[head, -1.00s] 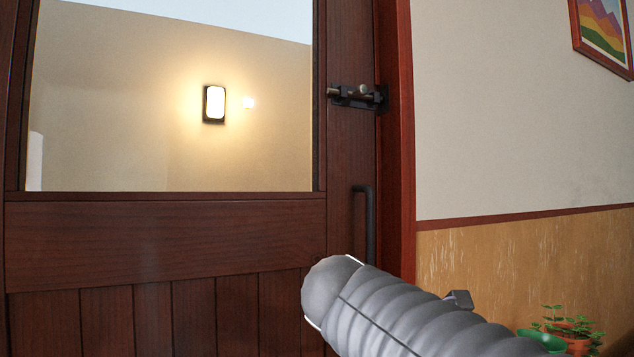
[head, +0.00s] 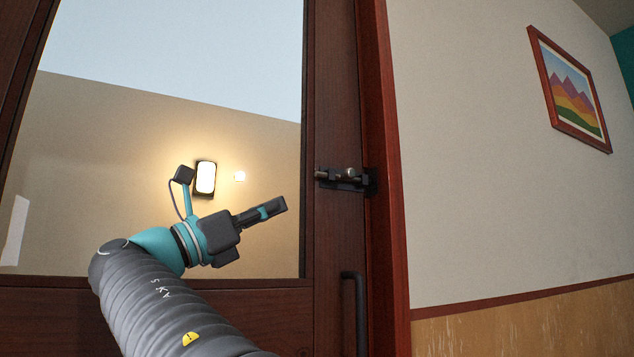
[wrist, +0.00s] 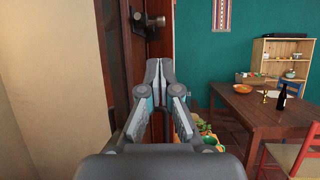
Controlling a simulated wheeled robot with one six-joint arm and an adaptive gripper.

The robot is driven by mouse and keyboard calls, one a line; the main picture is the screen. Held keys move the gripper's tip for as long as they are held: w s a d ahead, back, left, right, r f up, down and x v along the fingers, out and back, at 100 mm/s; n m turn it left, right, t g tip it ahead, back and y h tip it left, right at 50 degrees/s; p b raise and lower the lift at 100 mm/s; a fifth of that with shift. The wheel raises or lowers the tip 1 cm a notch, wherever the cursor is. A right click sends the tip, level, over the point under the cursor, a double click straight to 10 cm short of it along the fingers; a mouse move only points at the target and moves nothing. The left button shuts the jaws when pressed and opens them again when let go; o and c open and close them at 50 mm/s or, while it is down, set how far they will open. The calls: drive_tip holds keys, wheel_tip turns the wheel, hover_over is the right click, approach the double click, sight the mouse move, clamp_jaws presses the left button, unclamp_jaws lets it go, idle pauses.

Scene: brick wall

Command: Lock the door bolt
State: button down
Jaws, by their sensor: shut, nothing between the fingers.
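The door bolt (head: 345,178) is a dark metal slide bolt with a pale round knob (head: 349,173). It sits at the right edge of the brown wooden door (head: 330,250), beside the reddish frame. In the head view my gripper (head: 284,204) is left of the bolt and a little lower, in front of the glass pane, apart from the bolt. Its fingers are shut and empty and point right. In the wrist view the bolt (wrist: 148,20) shows at the top, above and left of the closed fingertips (wrist: 159,66). I cannot tell whether the bolt rod enters its keeper.
A dark vertical handle (head: 355,310) is on the door below the bolt. A framed picture (head: 568,90) hangs on the right wall. The wrist view shows a wooden table (wrist: 265,110), a red chair (wrist: 295,155), a shelf (wrist: 285,60) and green plants (wrist: 205,130).

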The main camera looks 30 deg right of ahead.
drive_tip(key=shift+d+r, duration=0.15)
drive_tip(key=shift+d, duration=0.15)
drive_tip(key=p, duration=0.1)
approach(346, 175)
drive_tip(key=x, duration=0.7)
drive_tip(key=shift+d, duration=0.15)
